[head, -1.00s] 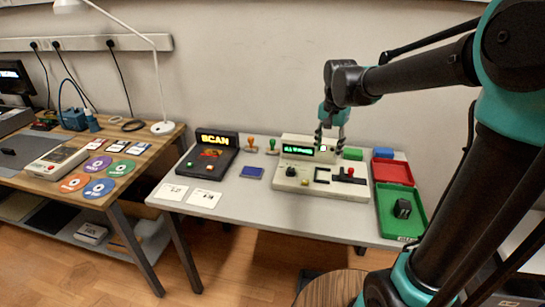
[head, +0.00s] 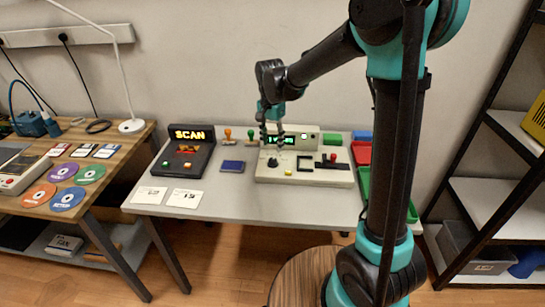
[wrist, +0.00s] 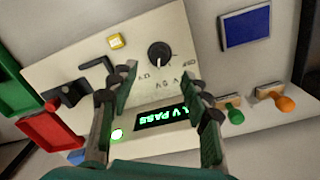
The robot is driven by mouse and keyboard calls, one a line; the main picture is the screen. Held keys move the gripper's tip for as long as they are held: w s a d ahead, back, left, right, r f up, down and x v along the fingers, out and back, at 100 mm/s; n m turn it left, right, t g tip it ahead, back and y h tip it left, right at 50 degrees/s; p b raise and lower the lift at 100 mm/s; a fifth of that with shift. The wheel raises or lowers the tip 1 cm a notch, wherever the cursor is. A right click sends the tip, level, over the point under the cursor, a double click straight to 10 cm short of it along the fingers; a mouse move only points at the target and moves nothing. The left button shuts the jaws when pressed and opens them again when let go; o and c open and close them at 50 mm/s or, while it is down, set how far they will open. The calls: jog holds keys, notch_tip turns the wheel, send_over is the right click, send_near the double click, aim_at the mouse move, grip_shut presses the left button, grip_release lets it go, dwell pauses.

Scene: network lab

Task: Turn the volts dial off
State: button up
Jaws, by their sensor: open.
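The dial is a round black knob with a white pointer mark (wrist: 159,55) on a cream meter panel (wrist: 75,55). In the head view the dial (head: 272,162) is on the left part of the panel (head: 318,177). A green lit display (wrist: 162,117) on the panel reads something like "V PASS". My gripper (wrist: 151,76) is open and empty, with its fingertips apart from the dial. In the head view my gripper (head: 272,142) hangs in front of the display.
A yellow button (wrist: 116,41), a black slot and a red-knobbed lever (head: 333,158) share the panel. A SCAN box (head: 187,150), blue pad (head: 231,166), stamps (head: 228,136) and white cards (head: 185,198) stand to the left. Red (head: 361,153) and green trays lie right.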

aim_at(273, 159)
notch_tip(273, 159, down, 7)
jog(key=shift+d+r, duration=0.1)
jog(key=shift+r, duration=0.1)
jog(key=shift+c, duration=0.6)
grip_shut()
